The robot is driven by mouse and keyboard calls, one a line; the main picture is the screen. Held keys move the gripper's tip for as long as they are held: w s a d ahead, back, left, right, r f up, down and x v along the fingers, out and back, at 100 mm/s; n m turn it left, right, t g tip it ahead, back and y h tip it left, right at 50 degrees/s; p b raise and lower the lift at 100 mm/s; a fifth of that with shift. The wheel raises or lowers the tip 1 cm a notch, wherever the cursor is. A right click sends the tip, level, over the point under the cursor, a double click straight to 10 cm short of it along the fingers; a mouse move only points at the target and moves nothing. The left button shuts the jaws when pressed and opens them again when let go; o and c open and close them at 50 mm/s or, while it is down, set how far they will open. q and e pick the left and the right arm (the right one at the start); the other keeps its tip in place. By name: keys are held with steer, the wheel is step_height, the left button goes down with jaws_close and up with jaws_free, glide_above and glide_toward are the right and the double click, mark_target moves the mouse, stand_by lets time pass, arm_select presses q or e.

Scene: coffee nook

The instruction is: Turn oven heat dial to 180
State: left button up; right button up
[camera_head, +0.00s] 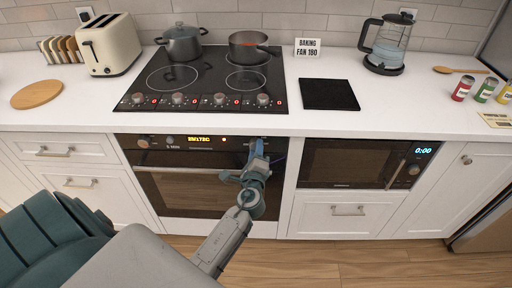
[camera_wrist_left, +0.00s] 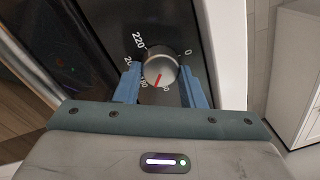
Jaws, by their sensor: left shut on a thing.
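The oven (camera_head: 190,190) is below the cooktop, with a lit orange display and a knob (camera_head: 143,143) at the left of its panel. My left gripper (camera_head: 257,150) is at the right end of that panel and hides the heat dial there. In the left wrist view the silver heat dial (camera_wrist_left: 161,66) sits between the blue fingers of my left gripper (camera_wrist_left: 160,88), which are shut on its sides. Its red pointer points down and slightly left. The marks 220 and 0 are readable; other numbers are partly hidden by the fingers. My right gripper is not in view.
A sign (camera_head: 308,47) reads "BAKING FAN 180". The cooktop (camera_head: 205,75) above holds two pots. The oven's door handle (camera_head: 180,170) runs below the panel. A microwave (camera_head: 365,164) is close on the right. The floor (camera_head: 330,262) in front is clear.

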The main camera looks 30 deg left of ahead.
arm_select(q)
steer(key=shift+m+p, duration=0.9)
steer(key=shift+m, duration=0.9)
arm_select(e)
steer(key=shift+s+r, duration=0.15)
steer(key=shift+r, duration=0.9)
arm_select(q)
steer(key=shift+f, duration=0.15)
steer(key=o, duration=1)
steer(key=b+v, duration=0.2)
steer(key=v, duration=0.8)
steer(key=shift+s+b, duration=0.3)
steer(key=shift+s, duration=0.1)
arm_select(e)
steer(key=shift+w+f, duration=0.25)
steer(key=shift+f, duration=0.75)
